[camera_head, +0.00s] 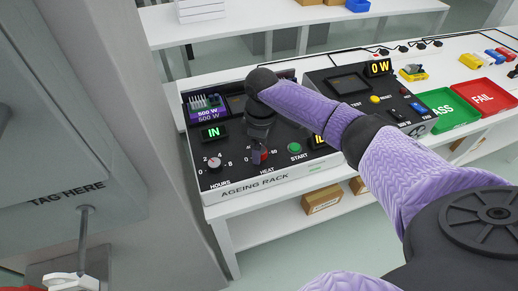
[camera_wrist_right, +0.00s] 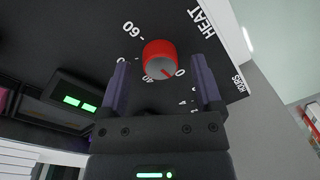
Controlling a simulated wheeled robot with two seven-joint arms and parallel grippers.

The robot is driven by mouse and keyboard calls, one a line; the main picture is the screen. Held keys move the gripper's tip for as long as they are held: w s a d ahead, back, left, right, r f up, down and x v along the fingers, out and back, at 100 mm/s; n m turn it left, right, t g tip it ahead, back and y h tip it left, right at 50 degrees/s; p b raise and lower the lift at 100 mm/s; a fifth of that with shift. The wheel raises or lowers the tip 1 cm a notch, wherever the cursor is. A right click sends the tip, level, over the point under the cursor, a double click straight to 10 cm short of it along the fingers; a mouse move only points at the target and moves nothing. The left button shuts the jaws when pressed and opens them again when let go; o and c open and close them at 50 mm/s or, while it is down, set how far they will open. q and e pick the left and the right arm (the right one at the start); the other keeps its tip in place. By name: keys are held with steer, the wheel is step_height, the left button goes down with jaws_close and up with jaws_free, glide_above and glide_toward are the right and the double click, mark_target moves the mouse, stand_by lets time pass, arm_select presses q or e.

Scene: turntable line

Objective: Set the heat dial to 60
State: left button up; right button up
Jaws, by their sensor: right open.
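The red heat dial (camera_head: 264,156) is on the front panel of the ageing rack (camera_head: 307,181), above the word HEAT, largely hidden by my right gripper (camera_head: 258,151) in the head view. In the right wrist view the heat dial (camera_wrist_right: 160,56) shows clearly, with a grey face and a small red line on it pointing toward the 0 mark. The 60 mark (camera_wrist_right: 133,29) is printed to its upper left. My right gripper (camera_wrist_right: 160,62) is open, with one finger on each side of the dial and visible gaps. My left gripper is not in view.
The hours dial (camera_head: 214,163) is left of the heat dial and the green start button (camera_head: 295,148) is right of it. A tester with a 0 W display (camera_head: 379,67) stands beside the rack. Green (camera_head: 447,109) and red (camera_head: 487,98) trays are farther right.

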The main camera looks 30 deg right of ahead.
steer(key=shift+f, duration=0.3)
jaws_close()
steer(key=shift+r, duration=0.1)
